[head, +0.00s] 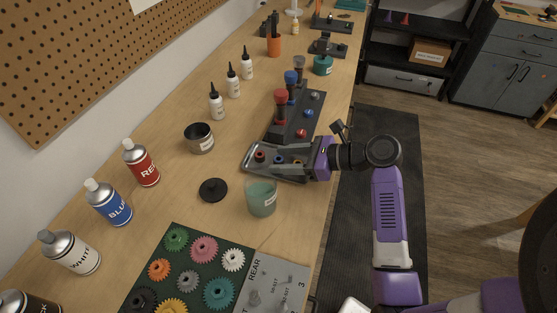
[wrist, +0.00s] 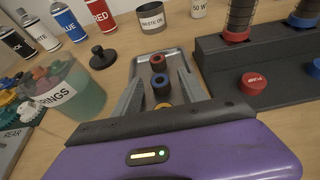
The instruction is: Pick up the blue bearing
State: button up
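The blue bearing (wrist: 161,81) is a small ring in a shallow grey metal tray (wrist: 146,66). It sits between a red bearing (wrist: 158,62) and a yellow bearing (wrist: 163,105), in one row. In the head view the blue bearing (head: 279,161) is the middle one of the three. My gripper (wrist: 160,76) is open, with one grey finger on each side of the row. The blue bearing lies between the fingers, with a visible gap on both sides. The yellow one is partly hidden by my gripper's body. Finger height above the tray is hard to tell.
A dark rack (head: 292,124) with red and blue plungers stands just behind the tray. A translucent green cup (head: 261,198) stands close in front, with a black lid (head: 213,190) and a metal tin (head: 199,138) to the left. Spray cans and a gear mat lie nearer.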

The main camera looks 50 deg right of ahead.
grip_shut()
jog(key=shift+r, duration=0.1)
